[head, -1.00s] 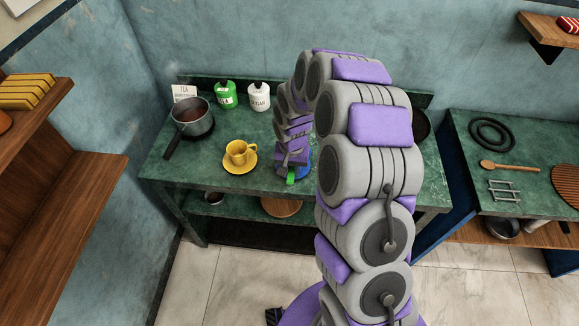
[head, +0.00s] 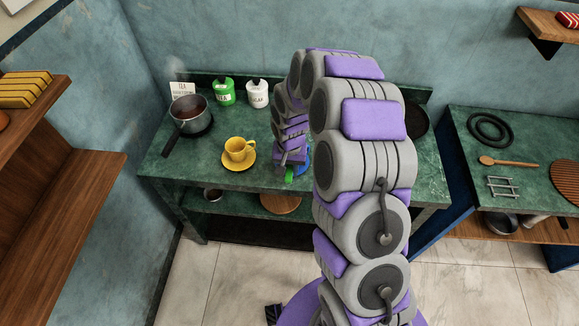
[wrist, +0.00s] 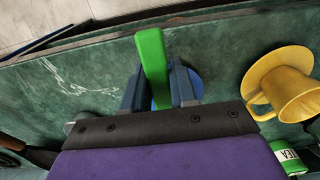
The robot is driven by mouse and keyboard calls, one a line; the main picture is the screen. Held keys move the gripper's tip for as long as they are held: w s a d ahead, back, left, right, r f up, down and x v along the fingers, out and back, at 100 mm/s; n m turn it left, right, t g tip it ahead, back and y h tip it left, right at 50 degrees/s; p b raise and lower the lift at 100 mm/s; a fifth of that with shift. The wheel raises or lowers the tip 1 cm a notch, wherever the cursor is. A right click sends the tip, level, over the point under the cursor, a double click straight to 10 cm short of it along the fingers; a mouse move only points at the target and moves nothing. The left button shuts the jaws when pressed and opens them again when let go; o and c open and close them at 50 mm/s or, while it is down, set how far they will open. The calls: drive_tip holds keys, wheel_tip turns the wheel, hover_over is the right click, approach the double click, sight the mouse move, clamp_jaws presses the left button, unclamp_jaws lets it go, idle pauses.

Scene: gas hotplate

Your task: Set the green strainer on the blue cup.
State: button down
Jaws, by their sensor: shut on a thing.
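My gripper (wrist: 160,88) is shut on the handle of the green strainer (wrist: 151,58), which sticks up between the two fingers in the wrist view. The strainer's bowl is hidden behind my gripper. In the head view a bit of the green strainer (head: 289,179) shows under my gripper (head: 290,165), near the counter's front edge. A blue thing, likely the blue cup (head: 302,166), is mostly hidden behind my gripper and arm. Blue also shows beneath the fingers in the wrist view (wrist: 192,82). I cannot tell whether the strainer touches the cup.
A yellow cup (head: 238,149) on a yellow saucer (head: 249,165) stands left of my gripper. A pot (head: 188,114) of brown liquid, a green tea jar (head: 224,93) and a white jar (head: 257,93) stand further back. Bare green counter (head: 200,170) lies at the front left.

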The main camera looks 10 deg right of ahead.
drive_tip(key=c, duration=0.8)
unclamp_jaws()
drive_tip(key=shift+a, duration=0.2)
wheel_tip(320, 180, up, 17)
drive_tip(key=p, duration=0.3)
drive_tip(key=shift+r, duration=0.15)
drive_tip(key=s+r+n, duration=0.1)
drive_tip(key=s+r, duration=0.2)
drive_tip(key=s, duration=0.8)
drive_tip(key=s+d+r+n+g, duration=0.1)
drive_tip(key=s+r, duration=0.2)
drive_tip(key=s, duration=0.9)
drive_tip(key=s+d+r+n, duration=0.1)
drive_tip(key=s+r, duration=0.2)
drive_tip(key=s, duration=0.9)
drive_tip(key=shift+d+r+n+g, duration=0.25)
drive_tip(key=shift+n+g, duration=0.05)
drive_tip(key=shift+g, duration=0.1)
